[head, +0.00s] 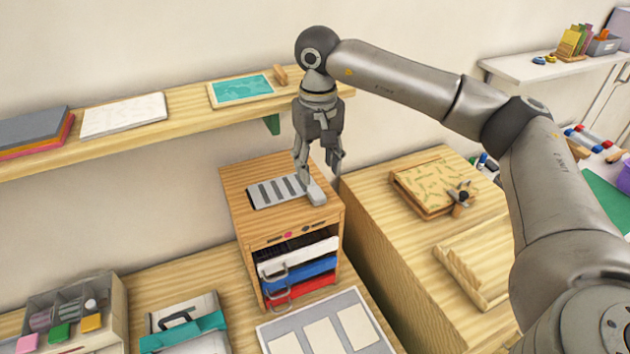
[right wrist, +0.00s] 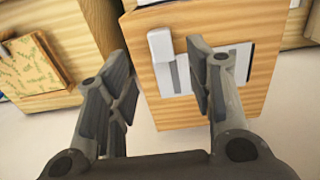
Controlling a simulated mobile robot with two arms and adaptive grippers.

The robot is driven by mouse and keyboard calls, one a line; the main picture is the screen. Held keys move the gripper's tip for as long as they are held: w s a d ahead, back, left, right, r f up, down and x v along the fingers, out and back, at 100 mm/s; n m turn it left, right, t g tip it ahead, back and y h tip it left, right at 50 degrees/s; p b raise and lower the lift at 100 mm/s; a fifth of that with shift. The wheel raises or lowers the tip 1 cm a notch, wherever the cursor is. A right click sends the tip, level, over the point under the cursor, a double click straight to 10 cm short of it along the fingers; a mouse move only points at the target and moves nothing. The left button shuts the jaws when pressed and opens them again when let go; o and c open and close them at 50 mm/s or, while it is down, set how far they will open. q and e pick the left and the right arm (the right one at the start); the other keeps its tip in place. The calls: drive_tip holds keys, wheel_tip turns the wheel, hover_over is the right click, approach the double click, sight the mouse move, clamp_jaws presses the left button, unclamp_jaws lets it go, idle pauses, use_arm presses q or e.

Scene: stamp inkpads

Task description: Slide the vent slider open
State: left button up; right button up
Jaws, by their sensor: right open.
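The vent (head: 275,191) is a grey slotted plate on top of a small wooden cabinet (head: 240,180). Its slider has a pale grey block-shaped handle (head: 316,193) at the plate's right end. My right gripper (head: 318,172) points down over this handle, with its fingers apart. In the right wrist view the handle (right wrist: 160,45) shows between the two open fingers (right wrist: 158,52), nearer the right one. I cannot tell whether a finger touches it. Part of the vent plate (right wrist: 233,62) is hidden behind the right finger. My left gripper is out of view.
The cabinet's front holds white, blue and red drawers (head: 300,262) with handles. A wall shelf (head: 190,110) runs behind at the left. A wooden side cabinet at the right carries a patterned board (head: 435,183). An organiser box (head: 75,310) stands at the lower left.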

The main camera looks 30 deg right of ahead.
sight(316, 192)
wheel_tip(316, 192, down, 3)
drive_tip(key=shift+w+f+p, duration=0.15)
drive_tip(key=shift+f+p, duration=0.05)
drive_tip(key=shift+p, duration=0.4)
wheel_tip(316, 192, down, 3)
drive_tip(key=shift+w+f+p, duration=0.15)
drive_tip(key=shift+f+p, duration=0.05)
drive_tip(key=shift+p, duration=0.3)
drive_tip(key=shift+f, duration=0.25)
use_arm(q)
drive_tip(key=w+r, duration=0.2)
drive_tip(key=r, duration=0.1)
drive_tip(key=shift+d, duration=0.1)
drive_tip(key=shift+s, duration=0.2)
use_arm(e)
drive_tip(key=shift+c, duration=0.7)
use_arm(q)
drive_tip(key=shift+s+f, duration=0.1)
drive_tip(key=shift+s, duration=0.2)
use_arm(e)
clamp_jaws()
